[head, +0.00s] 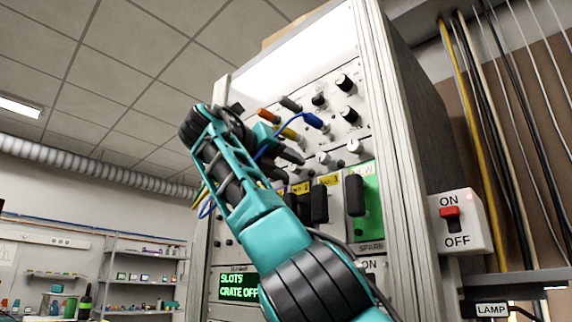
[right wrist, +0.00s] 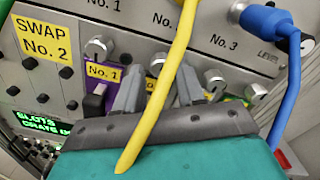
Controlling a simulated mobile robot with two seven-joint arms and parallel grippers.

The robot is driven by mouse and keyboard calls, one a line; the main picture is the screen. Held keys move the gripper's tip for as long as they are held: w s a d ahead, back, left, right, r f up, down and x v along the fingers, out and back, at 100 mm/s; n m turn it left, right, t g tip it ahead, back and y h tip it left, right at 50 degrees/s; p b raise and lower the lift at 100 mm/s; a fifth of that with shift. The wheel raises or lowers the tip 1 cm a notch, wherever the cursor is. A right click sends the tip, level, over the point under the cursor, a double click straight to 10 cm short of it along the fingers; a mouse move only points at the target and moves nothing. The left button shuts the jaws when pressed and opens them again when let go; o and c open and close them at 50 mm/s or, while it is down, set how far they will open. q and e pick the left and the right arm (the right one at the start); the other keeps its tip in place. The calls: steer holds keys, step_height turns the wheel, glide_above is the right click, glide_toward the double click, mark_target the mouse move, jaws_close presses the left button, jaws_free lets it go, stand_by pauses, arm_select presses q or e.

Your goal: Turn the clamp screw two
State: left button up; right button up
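In the right wrist view a row of silver clamp screws runs below the cable sockets. One screw (right wrist: 97,48) is above the yellow No. 1 label; another, which I take as clamp screw two (right wrist: 155,63), is right of it, partly behind the yellow cable. My right gripper (right wrist: 160,78) is open, its two grey fingers on either side of that screw; contact cannot be told. In the head view my right gripper (head: 292,156) is at the instrument crate, with the nearest screws hidden. Two other screws (head: 323,158) (head: 354,147) show to its right. My left gripper is not in view.
A yellow cable (right wrist: 178,70) crosses in front of my right gripper. A blue cable (right wrist: 292,75) hangs at right. Several black-handled modules (head: 320,204) sit below the screws. The green display (head: 238,287) reads SLOTS, CRATE OFF. An ON/OFF box with red switch (head: 450,218) is at right.

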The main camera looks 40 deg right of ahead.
steer(key=shift+o, duration=0.9)
steer(key=shift+r, duration=0.1)
steer(key=s+a+p, duration=0.1)
steer(key=a, duration=1.1)
steer(key=shift+s+a, duration=0.3)
steer(key=shift+a, duration=0.1)
steer(key=shift+w, duration=0.1)
